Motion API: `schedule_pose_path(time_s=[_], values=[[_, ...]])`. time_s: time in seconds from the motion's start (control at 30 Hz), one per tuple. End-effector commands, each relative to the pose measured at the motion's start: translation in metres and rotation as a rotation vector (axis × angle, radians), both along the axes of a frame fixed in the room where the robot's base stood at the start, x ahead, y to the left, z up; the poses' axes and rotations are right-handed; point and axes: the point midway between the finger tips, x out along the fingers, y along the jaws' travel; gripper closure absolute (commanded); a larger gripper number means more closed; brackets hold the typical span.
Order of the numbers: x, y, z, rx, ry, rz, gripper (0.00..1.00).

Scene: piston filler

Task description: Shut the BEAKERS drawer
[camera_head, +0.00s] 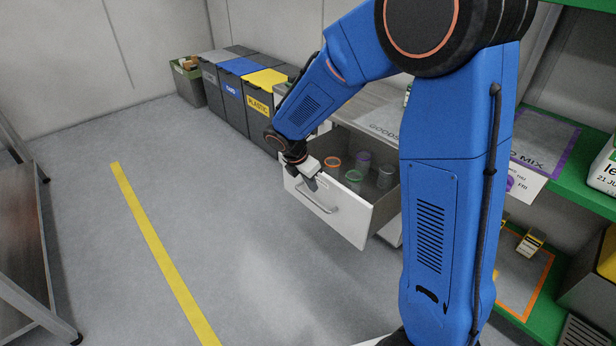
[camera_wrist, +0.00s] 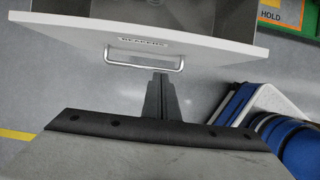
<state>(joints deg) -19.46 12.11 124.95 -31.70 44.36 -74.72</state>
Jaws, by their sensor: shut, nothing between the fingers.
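The BEAKERS drawer (camera_head: 338,222) is pulled out of its cabinet, with a white front and a metal bar handle (camera_head: 318,197). Several beakers (camera_head: 353,177) stand inside it, some with coloured rims. In the wrist view the drawer front (camera_wrist: 225,47) carries a label reading BEAKERS, and its handle (camera_wrist: 144,62) spans below the label. My gripper (camera_head: 312,184) is shut and empty, close to the outer side of the drawer front near the handle. In the wrist view its fingers (camera_wrist: 161,78) lie together just beside the handle's right part; I cannot tell whether they touch it.
Bins with grey, blue and yellow lids (camera_head: 267,79) stand along the wall behind the drawer. A green shelf (camera_head: 575,180) is at the right. A grey table (camera_head: 25,240) is at the left edge. The floor (camera_head: 220,250) before the drawer is clear.

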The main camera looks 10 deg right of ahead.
Motion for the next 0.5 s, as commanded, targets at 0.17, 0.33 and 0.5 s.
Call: schedule_pose_path(time_s=[0.17, 0.33, 0.5], values=[[0.007, -0.014, -0.022, 0.000, 0.000, -0.003, 1.00], [0.016, -0.032, -0.021, 0.000, 0.000, -0.003, 1.00], [0.021, -0.041, -0.020, -0.001, -0.001, -0.001, 1.00]])
